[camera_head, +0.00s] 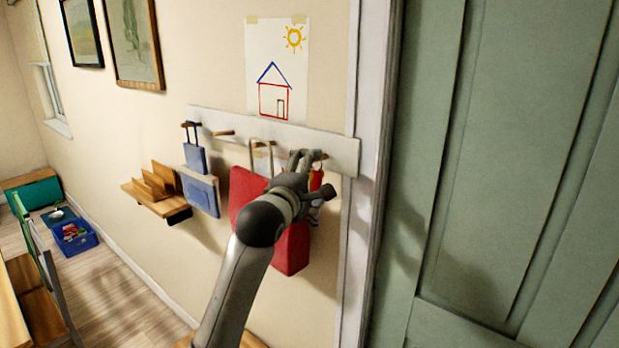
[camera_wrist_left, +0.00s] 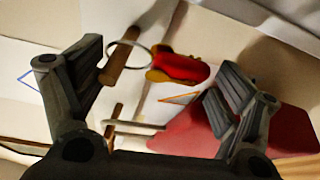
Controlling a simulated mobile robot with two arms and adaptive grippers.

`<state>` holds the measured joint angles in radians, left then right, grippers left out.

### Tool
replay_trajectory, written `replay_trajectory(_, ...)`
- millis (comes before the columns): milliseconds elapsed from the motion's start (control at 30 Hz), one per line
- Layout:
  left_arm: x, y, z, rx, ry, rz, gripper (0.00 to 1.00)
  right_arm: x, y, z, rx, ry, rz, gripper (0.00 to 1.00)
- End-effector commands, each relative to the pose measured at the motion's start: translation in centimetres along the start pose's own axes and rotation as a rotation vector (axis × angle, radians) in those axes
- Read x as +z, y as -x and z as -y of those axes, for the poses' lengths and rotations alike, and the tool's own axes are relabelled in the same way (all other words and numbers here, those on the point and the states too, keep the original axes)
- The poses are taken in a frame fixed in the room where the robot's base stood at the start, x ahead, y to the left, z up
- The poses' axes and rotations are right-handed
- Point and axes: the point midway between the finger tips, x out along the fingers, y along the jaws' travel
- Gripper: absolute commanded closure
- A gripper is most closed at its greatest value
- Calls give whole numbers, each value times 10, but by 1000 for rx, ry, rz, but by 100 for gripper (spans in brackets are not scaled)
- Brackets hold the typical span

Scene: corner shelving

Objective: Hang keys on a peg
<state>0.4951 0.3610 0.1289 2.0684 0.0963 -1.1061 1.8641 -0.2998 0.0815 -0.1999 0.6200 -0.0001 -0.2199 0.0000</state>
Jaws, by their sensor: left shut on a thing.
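A pale peg board (camera_head: 340,152) with wooden pegs runs along the wall. My left gripper (camera_head: 303,158) is at its right end, beside the rightmost peg (camera_head: 324,157). In the left wrist view the fob (camera_wrist_left: 178,70) lies between the two fingers of my left gripper (camera_wrist_left: 155,78). A metal key ring (camera_wrist_left: 149,55) there looks to be around a wooden peg (camera_wrist_left: 122,60). The keys are partly hidden by my gripper in the head view. My right gripper is out of view.
A red bag (camera_head: 291,250) hangs by a strap just behind and below my left arm. A blue bag (camera_head: 202,190) hangs further left, near a small wooden shelf (camera_head: 160,205). One peg (camera_head: 223,133) between the bags is bare. A green door (camera_head: 500,170) is at right.

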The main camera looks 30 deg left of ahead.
Motion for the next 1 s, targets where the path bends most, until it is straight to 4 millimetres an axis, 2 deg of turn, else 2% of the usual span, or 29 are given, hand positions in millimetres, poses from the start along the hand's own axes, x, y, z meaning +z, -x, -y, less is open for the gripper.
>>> replay_trajectory(400,0,0,0,0,0,0,39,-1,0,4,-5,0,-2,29)
replay_trajectory(433,0,0,0,0,0,0,8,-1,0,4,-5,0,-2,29)
replay_trajectory(500,0,0,0,0,0,0,0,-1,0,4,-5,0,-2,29)
replay_trajectory(867,0,1,0,0,0,0,0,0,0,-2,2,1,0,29)
replay_trajectory(1000,0,8,0,1,0,1,0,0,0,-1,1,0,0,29)
